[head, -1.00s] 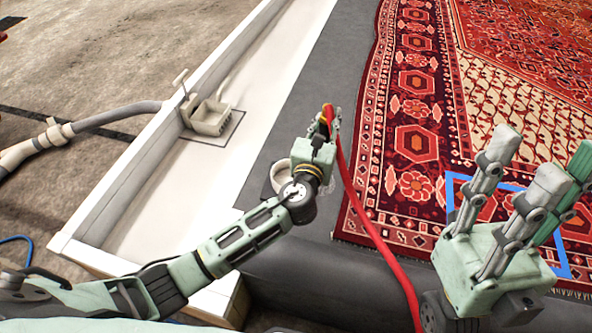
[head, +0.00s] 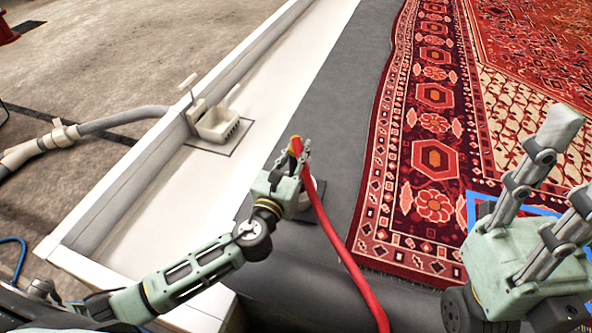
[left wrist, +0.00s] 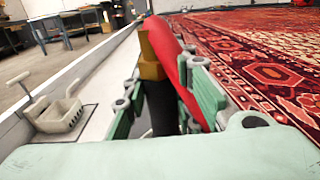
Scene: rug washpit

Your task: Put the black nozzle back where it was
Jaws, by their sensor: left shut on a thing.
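My left gripper (head: 293,160) is shut on the black nozzle (left wrist: 161,108), held above the grey strip beside the rug. In the left wrist view, the nozzle stands between the fingers with a brass fitting (left wrist: 150,55) above it. A red hose (head: 345,250) runs from the grip down toward the front right. The fingers hide most of the nozzle in the head view. My right gripper (head: 572,165) is at the right over the rug, its fingers spread and nothing seen between them; it is partly cut off by the picture edge.
A white round piece (head: 304,196) sits on the grey strip (head: 335,130), partly behind my left gripper. A white trough (head: 258,105) with a beige basket (head: 218,124) lies left. The patterned rug (head: 433,150) fills the right, with a blue outline (head: 472,210) on it.

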